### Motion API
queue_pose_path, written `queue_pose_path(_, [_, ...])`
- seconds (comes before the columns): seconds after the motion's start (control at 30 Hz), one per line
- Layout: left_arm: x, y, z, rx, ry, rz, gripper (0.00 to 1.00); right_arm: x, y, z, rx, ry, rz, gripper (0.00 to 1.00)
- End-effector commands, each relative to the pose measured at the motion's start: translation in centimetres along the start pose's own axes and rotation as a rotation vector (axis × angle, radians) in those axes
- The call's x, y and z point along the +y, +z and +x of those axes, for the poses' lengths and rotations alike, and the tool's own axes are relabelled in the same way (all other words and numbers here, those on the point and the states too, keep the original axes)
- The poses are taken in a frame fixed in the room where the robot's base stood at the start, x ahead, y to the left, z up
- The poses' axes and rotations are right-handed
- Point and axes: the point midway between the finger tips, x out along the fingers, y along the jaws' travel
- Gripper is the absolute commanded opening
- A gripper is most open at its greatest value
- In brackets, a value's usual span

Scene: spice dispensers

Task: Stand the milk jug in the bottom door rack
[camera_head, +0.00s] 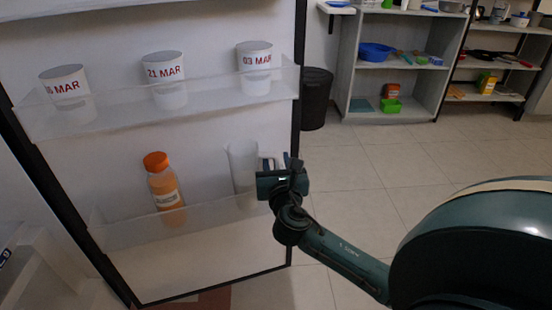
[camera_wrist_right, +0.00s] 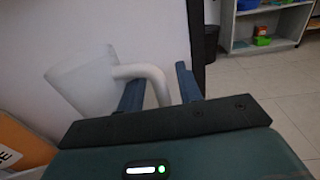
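The white milk jug (camera_head: 243,170) is in the bottom door rack (camera_head: 130,235), at its right end, and looks about upright. Its base is partly hidden behind the rack's translucent front. My right gripper (camera_head: 275,163) is at the jug's right side, by the handle. In the right wrist view the jug (camera_wrist_right: 85,80) shows with its curved handle (camera_wrist_right: 152,76) passing between the two fingers of my right gripper (camera_wrist_right: 160,85). The fingers are apart, with a gap visible between the handle and the right finger. My left gripper is not in view.
An orange-capped bottle (camera_head: 163,185) stands left of the jug in the same rack. The upper rack (camera_head: 160,115) holds three dated white cups. A dark bin (camera_head: 316,100) and shelves (camera_head: 400,75) stand behind. The tiled floor right of the door is clear.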

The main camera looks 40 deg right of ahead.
Motion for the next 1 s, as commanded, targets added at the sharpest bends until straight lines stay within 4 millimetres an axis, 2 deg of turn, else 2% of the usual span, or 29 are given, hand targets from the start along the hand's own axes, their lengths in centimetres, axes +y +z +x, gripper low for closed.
queue_pose_path(0.2, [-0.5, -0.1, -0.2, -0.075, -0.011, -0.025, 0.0, 0.0, 0.1, -4.8, 0.005, 0.003, 0.002, 0.35])
queue_pose_path(0.4, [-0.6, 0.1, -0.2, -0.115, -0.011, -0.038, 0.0, 0.0, 0.0, -8.7, 0.005, 0.002, 0.001, 0.35])
queue_pose_path(0.67, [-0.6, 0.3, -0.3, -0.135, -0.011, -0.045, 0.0, 0.4, -0.5, -11.1, 0.028, 0.022, 0.057, 0.35])
queue_pose_path(0.77, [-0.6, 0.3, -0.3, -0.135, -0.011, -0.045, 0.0, 1.8, -2.3, -12.5, 0.127, 0.09, 0.266, 0.35])
queue_pose_path(0.83, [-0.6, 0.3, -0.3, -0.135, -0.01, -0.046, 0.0, 3.5, -4.0, -14.2, 0.25, 0.151, 0.522, 0.35])
queue_pose_path(0.9, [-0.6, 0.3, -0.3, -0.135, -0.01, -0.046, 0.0, 5.5, -5.4, -16.7, 0.409, 0.197, 0.85, 0.35])
queue_pose_path(1.0, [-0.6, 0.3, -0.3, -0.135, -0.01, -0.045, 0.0, 8.3, -6.1, -20.5, 0.651, 0.208, 1.362, 0.35])
